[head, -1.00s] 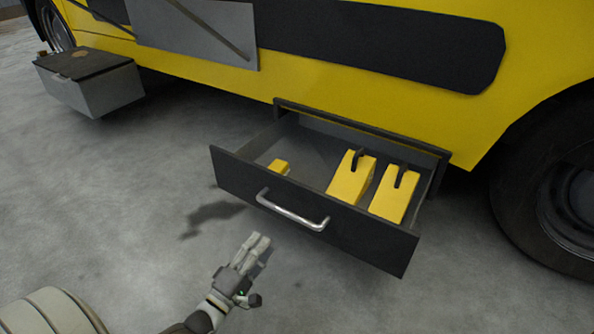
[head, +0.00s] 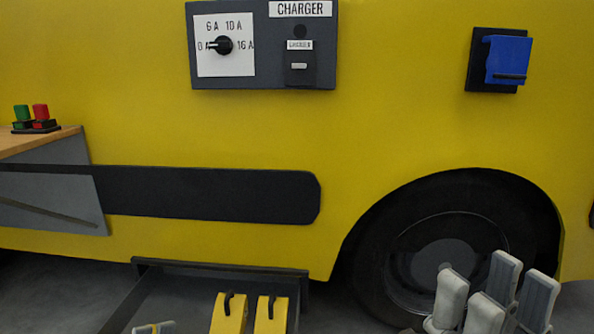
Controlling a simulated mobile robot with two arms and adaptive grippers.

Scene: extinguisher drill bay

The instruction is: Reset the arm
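My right gripper (head: 495,292) is at the bottom right, in front of the vehicle's wheel. Its pale grey fingers point up and stand apart with nothing between them, so it is open and empty. Its palm and arm are below the picture. I do not make out my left gripper in this view.
The open dark drawer (head: 177,292) holds two yellow blocks with dark handles (head: 228,312) (head: 271,314). A small yellow-grey piece is cut by the bottom edge. Above are a charger panel (head: 262,75) with a dial, a blue-covered box (head: 508,58), and a bench with green and red blocks (head: 40,112).

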